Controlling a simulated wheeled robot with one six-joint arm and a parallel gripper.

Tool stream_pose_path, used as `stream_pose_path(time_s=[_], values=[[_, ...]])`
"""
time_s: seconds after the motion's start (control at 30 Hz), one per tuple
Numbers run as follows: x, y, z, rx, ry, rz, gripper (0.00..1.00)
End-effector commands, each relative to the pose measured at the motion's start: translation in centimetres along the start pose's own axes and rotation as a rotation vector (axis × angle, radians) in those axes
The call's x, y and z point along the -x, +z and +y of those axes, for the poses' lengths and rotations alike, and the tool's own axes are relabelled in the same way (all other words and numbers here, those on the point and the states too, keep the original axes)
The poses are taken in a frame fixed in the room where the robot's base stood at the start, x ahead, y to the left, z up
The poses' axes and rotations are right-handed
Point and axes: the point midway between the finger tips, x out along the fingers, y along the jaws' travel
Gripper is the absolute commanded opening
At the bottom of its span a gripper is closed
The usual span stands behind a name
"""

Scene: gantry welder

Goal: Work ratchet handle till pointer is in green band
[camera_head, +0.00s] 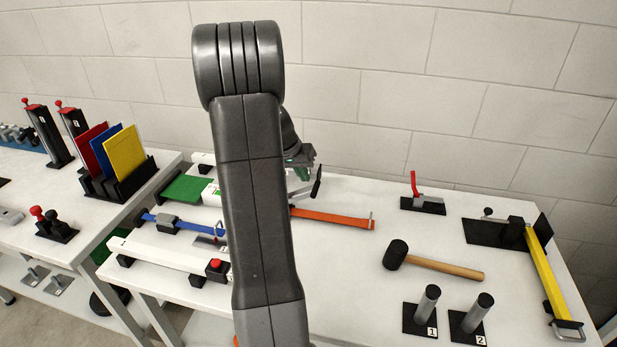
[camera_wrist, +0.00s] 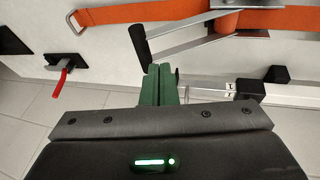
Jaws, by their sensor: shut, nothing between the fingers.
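An orange strap (camera_head: 335,218) runs along the table, partly hidden behind my arm in the head view. In the wrist view the orange strap (camera_wrist: 125,17) meets a metal ratchet handle (camera_wrist: 195,42) with a black grip (camera_wrist: 139,45). The black grip also shows in the head view (camera_head: 317,182). My gripper (camera_wrist: 158,68) is shut and empty, its green fingertips just beside the black grip; I cannot tell whether they touch. In the head view my gripper (camera_head: 300,164) is partly hidden by my arm. I cannot make out a pointer or green band clearly.
A red-handled clamp (camera_head: 420,202), a mallet (camera_head: 430,263), two grey posts (camera_head: 427,302) (camera_head: 478,313) and a yellow bar (camera_head: 545,270) stand to the right. A blue strap (camera_head: 182,226) and a white rail (camera_head: 160,252) lie left. A wall closes the back.

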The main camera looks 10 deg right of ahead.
Motion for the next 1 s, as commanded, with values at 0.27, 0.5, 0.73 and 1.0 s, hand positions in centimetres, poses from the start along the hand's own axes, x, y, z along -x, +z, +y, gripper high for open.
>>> stream_pose_path(time_s=[0.27, 0.5, 0.73, 1.0], values=[[-1.9, 0.5, 1.1, -0.001, 0.000, 0.000, 0.00], [-2.0, 0.6, 1.2, -0.001, -0.001, 0.001, 0.00], [-2.2, 0.6, 1.3, -0.004, -0.011, 0.000, 0.00], [-3.5, 0.9, 2.3, -0.038, -0.106, -0.009, 0.00]])
